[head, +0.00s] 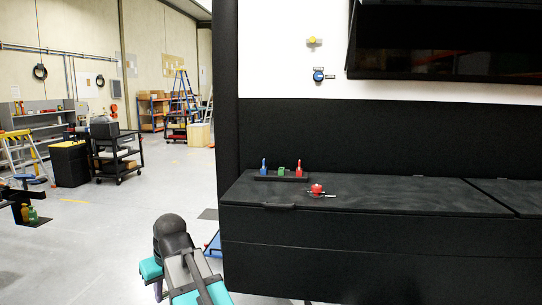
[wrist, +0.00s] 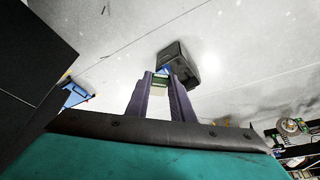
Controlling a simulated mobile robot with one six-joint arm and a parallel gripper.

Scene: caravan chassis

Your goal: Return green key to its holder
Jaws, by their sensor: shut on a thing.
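My gripper (wrist: 160,82) shows in the wrist view with its two dark fingers shut on a small green piece, the green key (wrist: 159,81). Most of the key is hidden between the fingers. The fingertips are over the grey floor, away from the bench. In the head view, a black key holder (head: 281,178) lies on the bench top near its left end. A blue key (head: 264,167) stands at its left and a red key (head: 299,170) at its right. Between them is a lower green block (head: 281,170) with no key seen standing in it.
The black bench (head: 380,193) runs to the right under a white wall panel. A red knob (head: 317,189) with a pale lever sits on its top, right of the holder. A dark box-like thing (wrist: 181,63) appears beyond my fingertips. Open floor lies left of the bench.

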